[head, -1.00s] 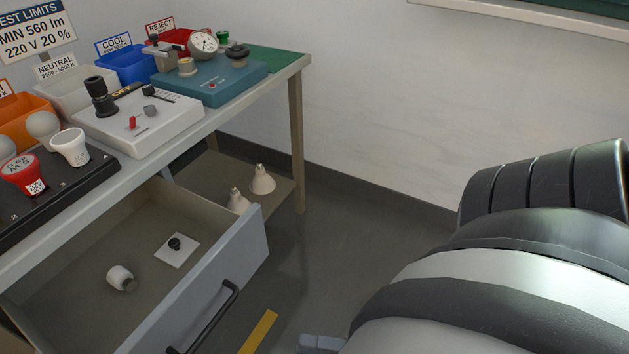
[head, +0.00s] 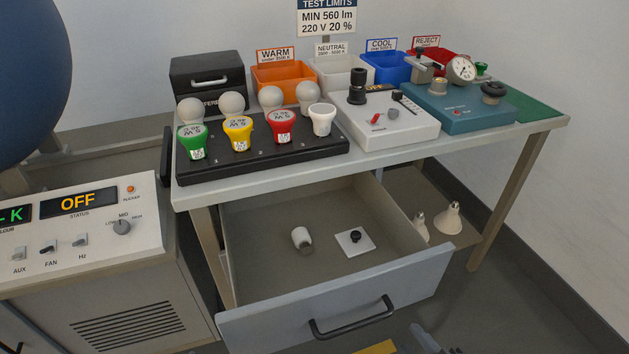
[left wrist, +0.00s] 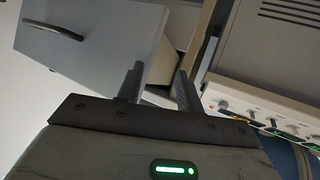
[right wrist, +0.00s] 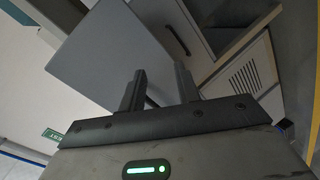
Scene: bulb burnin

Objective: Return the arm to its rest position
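My right gripper (right wrist: 160,84) is open and empty in the right wrist view, its two fingers apart with a light grey cabinet panel (right wrist: 115,50) beyond them. What looks like its tip (head: 428,342) shows at the bottom edge of the head view, in front of the open drawer (head: 270,318). My left gripper (left wrist: 158,88) is open and empty in the left wrist view, with the drawer front (left wrist: 85,45) beyond it. I do not make out the left gripper in the head view. Most of both arms is hidden.
The open drawer juts out below the bench (head: 370,163) and holds a white lamp cap (head: 301,239) and a small white plate (head: 354,242). A control console (head: 80,235) stands at the left. A large dark blue round body (head: 30,75) fills the upper left. Floor shows at the right.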

